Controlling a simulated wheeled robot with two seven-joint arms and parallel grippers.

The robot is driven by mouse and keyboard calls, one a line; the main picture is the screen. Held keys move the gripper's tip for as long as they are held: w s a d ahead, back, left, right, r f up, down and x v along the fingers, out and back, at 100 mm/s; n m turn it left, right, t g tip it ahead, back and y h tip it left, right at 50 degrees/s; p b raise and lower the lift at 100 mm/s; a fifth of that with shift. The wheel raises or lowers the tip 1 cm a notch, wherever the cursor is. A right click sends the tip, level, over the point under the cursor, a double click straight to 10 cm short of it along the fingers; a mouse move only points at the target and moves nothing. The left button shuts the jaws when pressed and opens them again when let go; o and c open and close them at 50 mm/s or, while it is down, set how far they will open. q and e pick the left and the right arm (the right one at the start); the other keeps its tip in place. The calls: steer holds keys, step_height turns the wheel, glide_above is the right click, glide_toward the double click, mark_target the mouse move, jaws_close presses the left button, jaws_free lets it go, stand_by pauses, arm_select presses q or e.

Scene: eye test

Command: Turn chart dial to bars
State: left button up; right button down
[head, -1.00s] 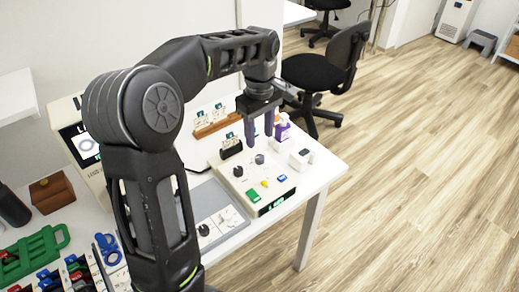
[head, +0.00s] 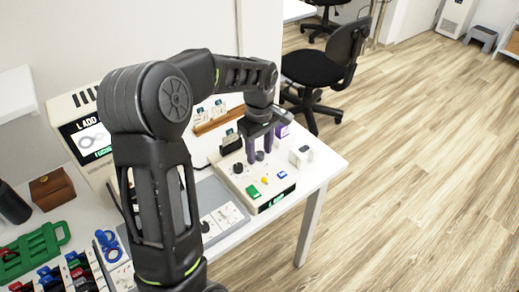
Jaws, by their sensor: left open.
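A white control box (head: 232,180) sits near the right end of the white table. It has two dark round knobs on top. One knob (head: 238,168) is to the left; the other knob (head: 260,156) is under my left gripper (head: 260,154). I cannot read which one is the chart dial. My left gripper is open and points down, its two fingers close around the right knob; I cannot tell whether they touch it. My right gripper is not in view.
The box also carries a green button (head: 253,191), a yellow one (head: 265,181) and a blue one (head: 282,175). A small white block (head: 301,156) stands to the right. A lit screen (head: 88,139) stands behind my left arm. A wooden card rack (head: 215,121) stands behind the box.

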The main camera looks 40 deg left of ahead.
arm_select(q)
jaws_close()
stand_by(0.3)
steer(key=shift+m, duration=0.5)
steer(key=m, duration=0.3)
steer(key=shift+m, duration=0.4)
steer(key=m, duration=0.5)
steer(key=shift+p, duration=0.4)
steer(key=m, duration=0.7)
steer(key=shift+m, duration=0.3)
steer(key=m+p, duration=0.1)
steer(key=m, duration=0.5)
